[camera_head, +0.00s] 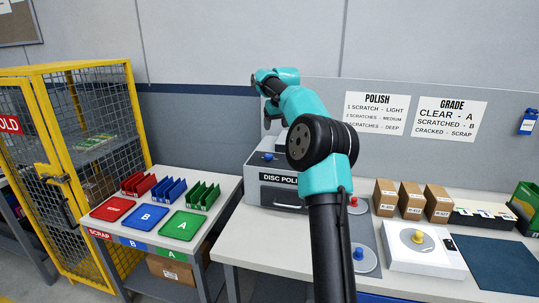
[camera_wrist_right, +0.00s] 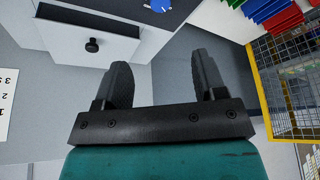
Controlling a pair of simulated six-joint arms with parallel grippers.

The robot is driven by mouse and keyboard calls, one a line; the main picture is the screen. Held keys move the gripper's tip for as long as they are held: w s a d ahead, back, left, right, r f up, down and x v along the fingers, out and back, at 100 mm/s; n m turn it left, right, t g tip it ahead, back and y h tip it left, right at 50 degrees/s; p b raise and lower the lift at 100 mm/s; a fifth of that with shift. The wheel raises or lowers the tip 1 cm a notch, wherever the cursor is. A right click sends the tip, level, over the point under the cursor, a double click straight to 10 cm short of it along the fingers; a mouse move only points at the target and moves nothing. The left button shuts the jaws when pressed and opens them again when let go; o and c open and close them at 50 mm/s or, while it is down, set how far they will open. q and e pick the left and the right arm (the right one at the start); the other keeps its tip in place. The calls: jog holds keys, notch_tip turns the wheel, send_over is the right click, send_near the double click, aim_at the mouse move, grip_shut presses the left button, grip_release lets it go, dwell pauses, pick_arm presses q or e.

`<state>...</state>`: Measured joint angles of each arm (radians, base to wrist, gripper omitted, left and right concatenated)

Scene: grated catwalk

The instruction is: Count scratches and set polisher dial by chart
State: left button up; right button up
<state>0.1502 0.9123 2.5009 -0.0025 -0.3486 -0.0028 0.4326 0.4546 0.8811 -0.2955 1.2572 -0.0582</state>
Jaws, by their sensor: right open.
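The disc polisher (camera_head: 262,188) is a grey box on the bench, partly hidden by my right arm. Its blue dial (camera_head: 268,156) is on top in the head view and at the top edge of the right wrist view (camera_wrist_right: 160,4); its setting is too small to read. My right gripper (camera_wrist_right: 160,75) is open and empty, raised near the polisher. My left gripper is out of view.
A yellow-knobbed disc (camera_head: 418,238) sits on a white device (camera_head: 400,262). Small cartons (camera_head: 411,200) stand behind. Left are coloured pads (camera_head: 147,217) and a yellow cage (camera_head: 70,160).

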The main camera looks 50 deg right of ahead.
aim_at(269, 155)
jog(key=x, duration=1.6)
jog(key=shift+d+f, duration=0.1)
jog(key=shift+f, duration=0.25)
jog(key=c, duration=0.9)
